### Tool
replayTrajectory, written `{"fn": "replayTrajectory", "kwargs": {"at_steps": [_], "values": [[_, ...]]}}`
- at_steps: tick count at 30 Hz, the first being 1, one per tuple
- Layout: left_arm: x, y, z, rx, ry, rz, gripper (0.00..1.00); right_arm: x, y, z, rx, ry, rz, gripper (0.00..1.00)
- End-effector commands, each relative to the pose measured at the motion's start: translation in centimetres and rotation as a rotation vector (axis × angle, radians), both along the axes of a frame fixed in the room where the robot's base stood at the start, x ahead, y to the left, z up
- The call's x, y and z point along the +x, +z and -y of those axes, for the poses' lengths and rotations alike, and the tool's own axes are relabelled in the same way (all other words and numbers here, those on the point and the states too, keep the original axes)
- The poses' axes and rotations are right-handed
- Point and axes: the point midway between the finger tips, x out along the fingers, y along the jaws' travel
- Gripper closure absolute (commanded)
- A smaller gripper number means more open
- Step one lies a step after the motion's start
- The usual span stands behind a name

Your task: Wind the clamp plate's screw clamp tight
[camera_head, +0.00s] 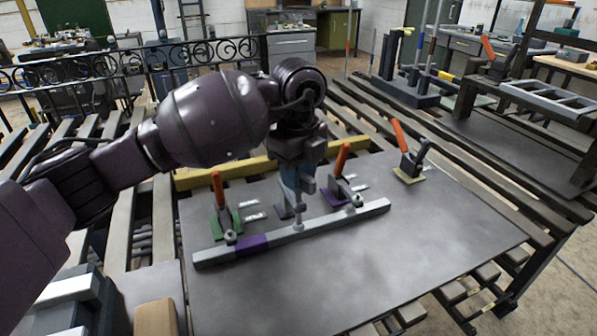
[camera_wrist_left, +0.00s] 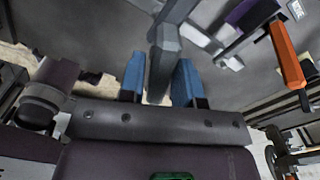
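My left gripper (camera_head: 301,182) points down over the middle of the clamp plate (camera_head: 330,265), at the grey screw clamp (camera_head: 285,212). In the left wrist view its two blue fingertips (camera_wrist_left: 159,78) stand on either side of a grey part of the clamp (camera_wrist_left: 165,48), very close to it. I cannot tell whether they press on it. The gripper hides much of the clamp's top. A long grey bar (camera_head: 340,217) with a purple section lies across the plate in front of the clamp. My right gripper is not in view.
Orange-handled toggle clamps stand close on both sides: one on a green base (camera_head: 226,222) to the left, one on a purple base (camera_head: 344,190) to the right. Another on a yellow base (camera_head: 408,172) stands farther right. The plate's front right is clear.

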Motion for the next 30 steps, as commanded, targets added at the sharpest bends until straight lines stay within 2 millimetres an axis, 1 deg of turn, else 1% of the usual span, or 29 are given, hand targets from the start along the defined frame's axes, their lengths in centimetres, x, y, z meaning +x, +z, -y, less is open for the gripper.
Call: {"fn": "replayTrajectory", "kwargs": {"at_steps": [1,3,6,11,17,23,30], "values": [[0.0,0.0,0.0,0.0,0.0,0.0,0.77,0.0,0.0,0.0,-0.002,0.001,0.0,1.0],[0.0,0.0,0.0,0.0,0.0,0.0,0.88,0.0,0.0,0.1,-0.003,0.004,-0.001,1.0],[0.0,0.0,0.0,0.0,0.0,0.0,1.0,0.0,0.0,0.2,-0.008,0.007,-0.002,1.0],[0.0,0.0,0.0,0.0,-0.005,0.0,1.0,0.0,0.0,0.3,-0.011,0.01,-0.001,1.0],[0.0,0.2,0.0,0.001,-0.054,0.003,1.0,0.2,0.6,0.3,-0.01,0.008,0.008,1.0],[0.0,0.4,-0.1,0.002,-0.175,0.004,1.0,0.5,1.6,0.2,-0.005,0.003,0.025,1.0],[0.0,0.4,-0.1,0.003,-0.391,0.004,1.0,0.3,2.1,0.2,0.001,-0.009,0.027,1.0]]}}
